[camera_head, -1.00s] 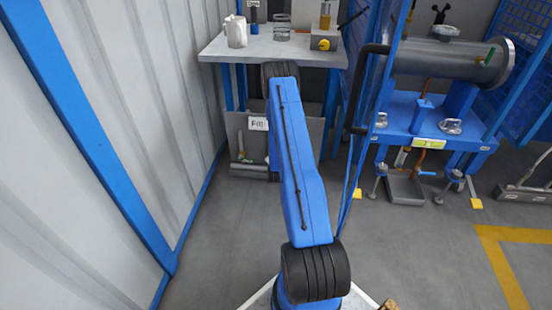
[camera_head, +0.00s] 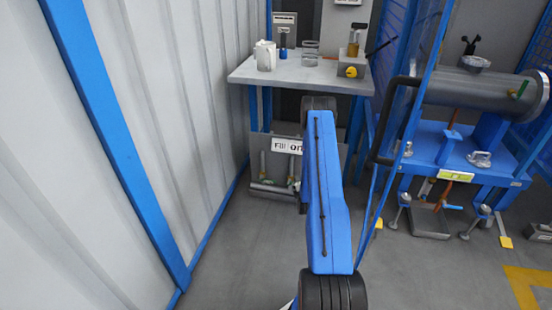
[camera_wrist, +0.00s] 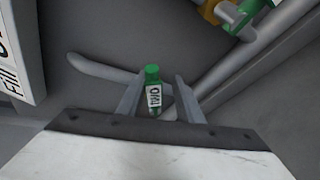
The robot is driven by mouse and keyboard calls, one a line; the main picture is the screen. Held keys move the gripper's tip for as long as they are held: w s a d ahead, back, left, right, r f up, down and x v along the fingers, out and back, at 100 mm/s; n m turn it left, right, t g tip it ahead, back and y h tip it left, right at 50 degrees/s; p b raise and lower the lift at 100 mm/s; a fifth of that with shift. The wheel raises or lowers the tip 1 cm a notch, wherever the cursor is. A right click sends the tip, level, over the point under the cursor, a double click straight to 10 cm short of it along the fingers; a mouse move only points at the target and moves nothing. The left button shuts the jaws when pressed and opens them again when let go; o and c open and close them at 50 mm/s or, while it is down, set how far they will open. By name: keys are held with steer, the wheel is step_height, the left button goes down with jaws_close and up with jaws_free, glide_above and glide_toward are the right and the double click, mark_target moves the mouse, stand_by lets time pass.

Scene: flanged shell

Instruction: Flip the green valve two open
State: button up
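The green valve handle (camera_wrist: 152,74) with a white label that appears to read "TWO" shows in the wrist view. It lies between the two fingers of my gripper (camera_wrist: 157,86) as seen from the wrist, with a gap on each side. My gripper is open. How deep the handle sits between the fingers I cannot tell. A grey pipe or bar runs behind it. In the head view my blue arm hides the gripper and this valve.
A second green handle (camera_wrist: 240,14) with a brass part is at the wrist view's top right. A white sign (camera_head: 287,146) stands below the grey table (camera_head: 300,76), which holds a mug, glass and yellow-knobbed item. A blue frame with a grey cylinder (camera_head: 470,92) is at right.

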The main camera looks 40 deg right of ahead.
steer(key=s+a+m+t, duration=0.15)
steer(key=s+a, duration=0.25)
steer(key=s, duration=0.4)
steer(key=s+a+m+t, duration=0.1)
steer(key=s+a+m, duration=0.15)
steer(key=s, duration=0.55)
steer(key=w+a+r+g+y, duration=0.2)
steer(key=w+a+r+y, duration=0.15)
steer(key=w+r, duration=0.8)
steer(key=a+r+m+g, duration=0.1)
steer(key=a+r, duration=0.3)
steer(key=r, duration=0.4)
steer(key=w+a+r+m+g, duration=0.1)
steer(key=a+r, duration=0.3)
steer(key=r, duration=0.5)
steer(key=shift+w+a+r+m, duration=0.2)
steer(key=shift+w+a+m, duration=0.05)
steer(key=shift+m, duration=0.15)
steer(key=shift+y, duration=0.25)
